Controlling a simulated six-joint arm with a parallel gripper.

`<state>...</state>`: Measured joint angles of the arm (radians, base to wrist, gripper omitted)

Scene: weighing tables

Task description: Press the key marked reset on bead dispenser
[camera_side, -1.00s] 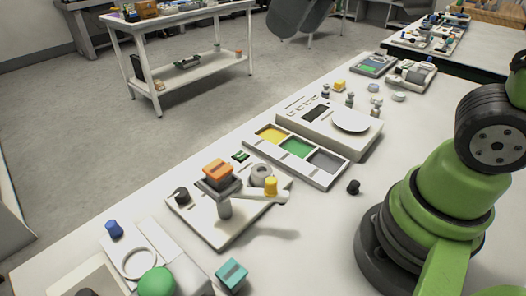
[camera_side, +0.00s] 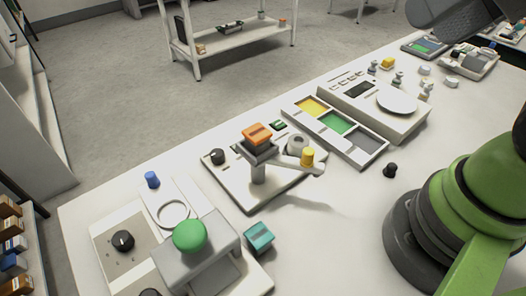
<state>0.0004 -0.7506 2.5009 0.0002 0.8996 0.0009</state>
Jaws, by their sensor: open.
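I cannot tell for certain which device is the bead dispenser, and no key marked reset is readable. A white device (camera_side: 235,190) in mid table has a black knob (camera_side: 217,157), a small green part (camera_side: 278,125), an orange-topped block (camera_side: 257,135) on a post, and a yellow cylinder (camera_side: 307,157) on a side arm. Nearer the front left, a device with a grey panel (camera_side: 112,262) has a black dial (camera_side: 123,240), and a large green dome (camera_side: 190,236) sits on a grey housing beside it. My gripper's fingers are not visible.
A tray with yellow, green and grey compartments (camera_side: 367,156) lies beside a white scale (camera_side: 410,124) with a round plate (camera_side: 397,102). A teal block (camera_side: 259,238), a small black knob (camera_side: 390,170) and a blue cylinder (camera_side: 152,180) stand nearby. My green arm fills the right side.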

